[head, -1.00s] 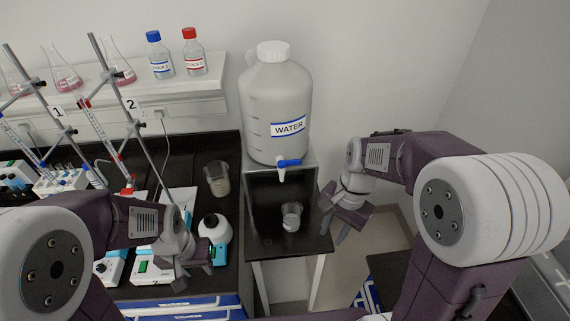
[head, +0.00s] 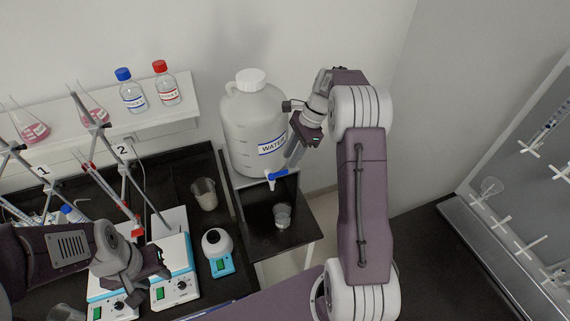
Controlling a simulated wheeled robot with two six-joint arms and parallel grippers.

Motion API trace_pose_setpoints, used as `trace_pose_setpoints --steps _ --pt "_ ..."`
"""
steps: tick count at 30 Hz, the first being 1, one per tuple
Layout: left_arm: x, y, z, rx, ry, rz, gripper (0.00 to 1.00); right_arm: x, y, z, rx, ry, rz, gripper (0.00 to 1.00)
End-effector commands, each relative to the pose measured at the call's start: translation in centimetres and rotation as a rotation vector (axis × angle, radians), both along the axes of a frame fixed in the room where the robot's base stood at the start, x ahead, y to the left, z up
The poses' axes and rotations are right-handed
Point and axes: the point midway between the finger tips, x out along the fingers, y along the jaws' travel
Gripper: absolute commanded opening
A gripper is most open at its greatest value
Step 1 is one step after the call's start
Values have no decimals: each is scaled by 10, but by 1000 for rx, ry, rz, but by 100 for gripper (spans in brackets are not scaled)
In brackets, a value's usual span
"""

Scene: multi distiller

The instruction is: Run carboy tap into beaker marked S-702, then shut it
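The white carboy (head: 252,125), labelled WATER, stands on a raised stand. Its blue tap (head: 276,175) is low on its front, above the small beaker. My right gripper (head: 292,160) is at the carboy's front right, with its fingers pointing down close to the tap handle; I cannot tell if it touches. The small clear beaker (head: 282,215) stands on the dark shelf below the tap; no marking on it is readable. My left gripper (head: 146,288) hangs over the stirrers at lower left, its fingers apart with nothing visible between them.
Another beaker (head: 204,194) stands on the dark bench left of the stand. A white round-topped device (head: 216,246) and hotplate stirrers (head: 170,260) are in front. Burette stands fill the left. Two capped bottles (head: 131,93) stand on the wall shelf. A glassware rack (head: 520,200) is at right.

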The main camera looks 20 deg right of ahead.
Motion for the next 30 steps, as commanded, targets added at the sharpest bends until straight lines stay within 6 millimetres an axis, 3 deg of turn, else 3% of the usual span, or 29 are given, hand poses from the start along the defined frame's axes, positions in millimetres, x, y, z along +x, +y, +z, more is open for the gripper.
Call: trace_pose_setpoints --steps 9,17,18,21,30 --pt "0 0 20 0 -1 0 36 0 19 -44 -1 2 2 29" --pt "0 0 19 0 0 0 36 1 20 -50 -2 0 1 29" --pt "0 0 19 0 0 0 36 1 20 -49 -2 0 1 26" --pt "0 0 19 0 0 0 36 1 20 -49 -2 0 1 0" --pt "0 0 19 0 -1 0 36 0 20 -49 -1 -1 -12 0"
